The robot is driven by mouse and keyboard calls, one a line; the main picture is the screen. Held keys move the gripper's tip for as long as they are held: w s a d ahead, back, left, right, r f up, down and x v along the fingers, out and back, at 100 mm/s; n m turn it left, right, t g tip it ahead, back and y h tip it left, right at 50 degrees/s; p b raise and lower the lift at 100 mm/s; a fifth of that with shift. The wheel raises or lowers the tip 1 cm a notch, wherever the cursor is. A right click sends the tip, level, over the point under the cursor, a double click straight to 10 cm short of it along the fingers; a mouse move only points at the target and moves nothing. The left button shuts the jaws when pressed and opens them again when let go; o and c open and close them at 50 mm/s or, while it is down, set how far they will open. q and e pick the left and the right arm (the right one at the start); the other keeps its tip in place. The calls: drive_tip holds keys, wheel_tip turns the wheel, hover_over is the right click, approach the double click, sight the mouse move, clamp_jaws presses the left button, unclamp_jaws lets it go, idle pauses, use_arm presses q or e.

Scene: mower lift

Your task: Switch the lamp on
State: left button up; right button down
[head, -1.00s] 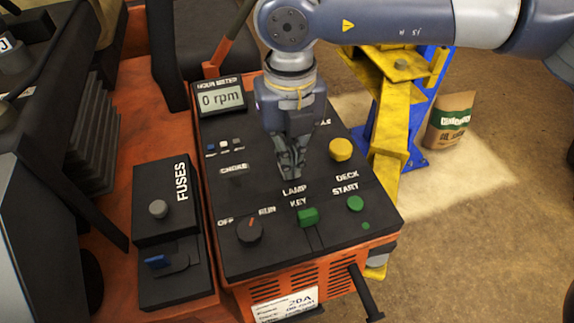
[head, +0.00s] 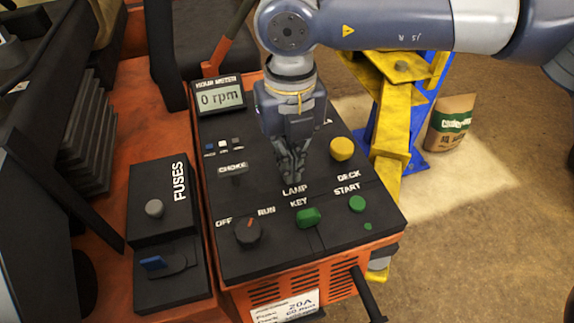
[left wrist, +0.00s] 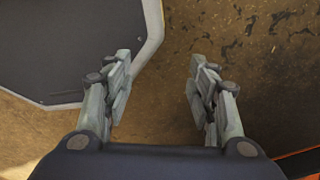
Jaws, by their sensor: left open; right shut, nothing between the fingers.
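The black control panel (head: 265,260) fills the middle of the head view. Its LAMP label (head: 294,190) shows just below my right gripper (head: 292,180). My right gripper is shut and empty, pointing down at the panel right above that label. It hides the spot behind the label, so I cannot see the lamp switch or tell whether the fingers touch it. My left gripper (left wrist: 160,95) is open and empty in the left wrist view, over brown ground beside a dark grey plate.
The panel also holds a dark OFF/RUN knob (head: 248,232), a green key switch (head: 308,217), a green START button (head: 357,203), a yellow DECK knob (head: 342,149) and an hour meter (head: 220,98) reading 0 rpm. A fuse box (head: 160,190) stands left. A yellow-blue lift (head: 395,130) stands right.

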drive_tip(key=shift+f, duration=0.3)
drive_tip(key=shift+r, duration=0.95)
drive_tip(key=shift+r+p, duration=1.05)
drive_tip(key=shift+r, duration=1.6)
